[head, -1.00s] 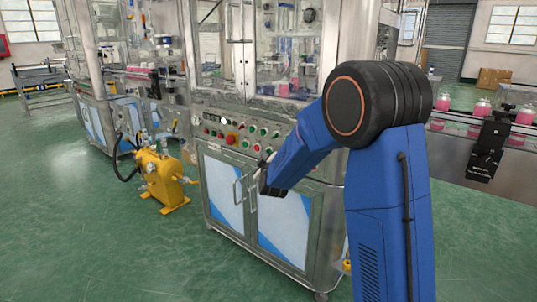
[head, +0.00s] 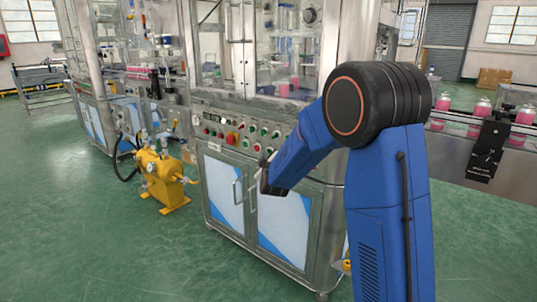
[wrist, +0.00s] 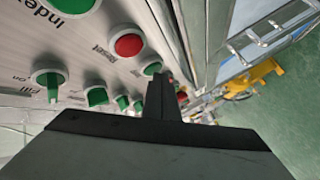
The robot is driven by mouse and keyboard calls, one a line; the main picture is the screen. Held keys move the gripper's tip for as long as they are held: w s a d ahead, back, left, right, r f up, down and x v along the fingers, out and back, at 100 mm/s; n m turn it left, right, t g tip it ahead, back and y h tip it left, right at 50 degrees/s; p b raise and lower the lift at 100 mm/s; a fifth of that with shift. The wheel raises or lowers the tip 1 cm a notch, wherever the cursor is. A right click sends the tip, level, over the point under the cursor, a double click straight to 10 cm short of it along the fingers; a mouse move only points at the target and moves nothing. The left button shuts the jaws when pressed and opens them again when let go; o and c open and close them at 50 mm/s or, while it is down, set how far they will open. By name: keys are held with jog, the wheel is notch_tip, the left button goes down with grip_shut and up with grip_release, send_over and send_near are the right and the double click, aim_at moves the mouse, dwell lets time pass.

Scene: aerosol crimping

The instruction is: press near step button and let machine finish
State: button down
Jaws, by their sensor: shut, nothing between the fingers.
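The machine's sloped control panel (head: 235,130) carries rows of green, red and other controls. In the wrist view, a big green button (wrist: 80,4) is beside the label "Index", and a red button (wrist: 127,46) is beside "Reset". A green knob (wrist: 48,82) is by a label ending "on". No label reading "step" is legible. My gripper (wrist: 160,80) is shut and empty, its fingertips close to a small green button (wrist: 152,69); I cannot tell if they touch anything. In the head view my gripper (head: 266,172) is in front of the panel's lower right part.
Below the panel are cabinet doors with upright handles (head: 237,192). A yellow pump unit (head: 160,178) stands on the floor to the left. A conveyor with pink bottles (head: 442,103) runs at the right. Green floor (head: 110,250) is open in front.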

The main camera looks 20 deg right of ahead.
jog(key=shift+w+d, duration=0.1)
dwell(0.6)
jog(key=shift+s+a, duration=0.5)
jog(key=shift+a, duration=0.15)
jog(key=shift+s+a, duration=0.75)
jog(key=shift+a, duration=0.25)
jog(key=shift+s+a, duration=0.7)
jog(key=shift+a, duration=0.3)
